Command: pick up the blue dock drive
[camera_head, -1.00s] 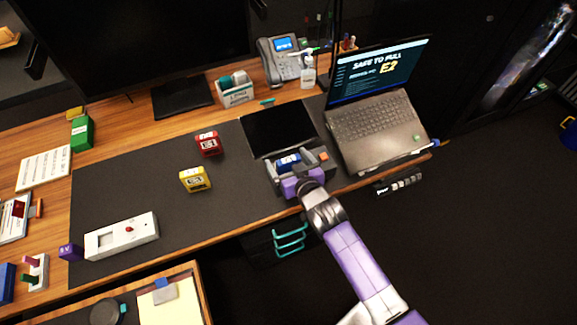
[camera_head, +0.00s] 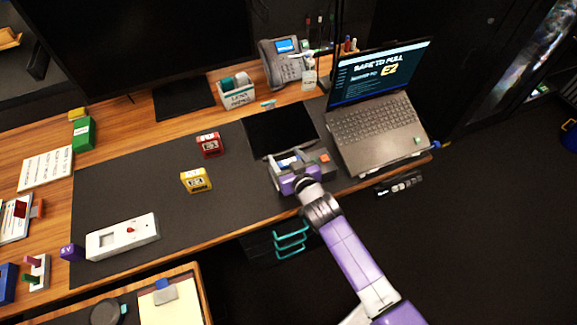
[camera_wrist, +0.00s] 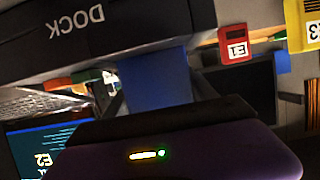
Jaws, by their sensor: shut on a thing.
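The blue dock drive (camera_wrist: 155,80) shows in the wrist view as a blue block between my gripper's palm and the dark dock (camera_wrist: 75,35) lettered DOCK. In the head view my gripper (camera_head: 288,163) is over the dock area beside the laptop, with its purple wrist in front. It is shut on the blue drive. Most of the drive is hidden there by the gripper. I cannot tell whether the drive is still seated in the dock.
The open laptop (camera_head: 372,127) stands close on the right, its screen reading SAFE TO PULL E2. A black tablet-like pad (camera_head: 278,130) lies behind the dock. A red block (camera_head: 209,145) and a yellow block (camera_head: 196,180) sit to the left on the dark mat (camera_head: 140,190).

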